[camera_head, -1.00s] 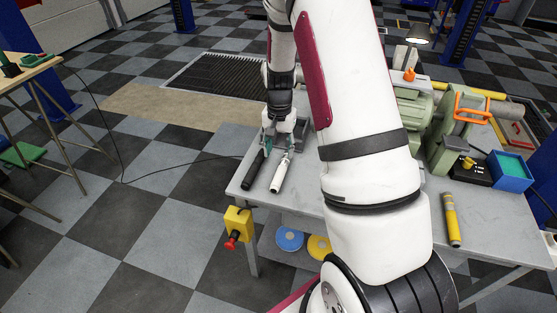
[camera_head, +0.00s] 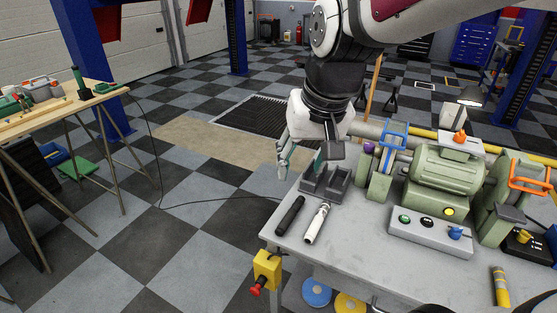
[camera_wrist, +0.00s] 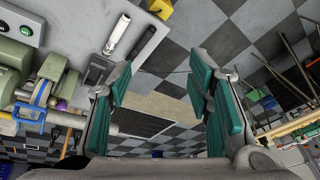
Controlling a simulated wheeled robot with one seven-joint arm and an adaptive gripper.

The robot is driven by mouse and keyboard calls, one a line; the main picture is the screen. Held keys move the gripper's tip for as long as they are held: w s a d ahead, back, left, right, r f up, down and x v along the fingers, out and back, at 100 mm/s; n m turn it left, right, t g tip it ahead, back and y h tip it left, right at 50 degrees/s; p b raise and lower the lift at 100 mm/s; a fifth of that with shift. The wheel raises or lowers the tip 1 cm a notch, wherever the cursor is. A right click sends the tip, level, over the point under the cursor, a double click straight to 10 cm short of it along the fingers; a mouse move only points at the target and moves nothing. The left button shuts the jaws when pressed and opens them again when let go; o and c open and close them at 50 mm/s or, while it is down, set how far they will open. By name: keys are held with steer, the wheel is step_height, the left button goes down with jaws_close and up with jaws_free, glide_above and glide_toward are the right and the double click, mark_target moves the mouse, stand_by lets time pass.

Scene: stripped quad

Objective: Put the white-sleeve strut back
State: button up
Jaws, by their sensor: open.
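My gripper (camera_head: 302,168) is open and empty, above and behind the struts at the bench's left edge. Its teal finger pads (camera_wrist: 160,95) are wide apart in the wrist view.
A green grinder (camera_head: 444,170) with a control box (camera_head: 430,232) fills the bench's right. A purple-knobbed clamp part (camera_head: 377,170) stands near the holder. A yellow emergency-stop box (camera_head: 266,268) hangs at the front left corner. The front bench middle is clear.

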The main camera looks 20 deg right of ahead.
steer(key=s+a+r+n+t, duration=0.1)
steer(key=s+a+r+n, duration=0.2)
steer(key=s, duration=0.7)
steer(key=shift+a+t, duration=0.15)
steer(key=shift+t, duration=0.25)
steer(key=shift+s, duration=0.1)
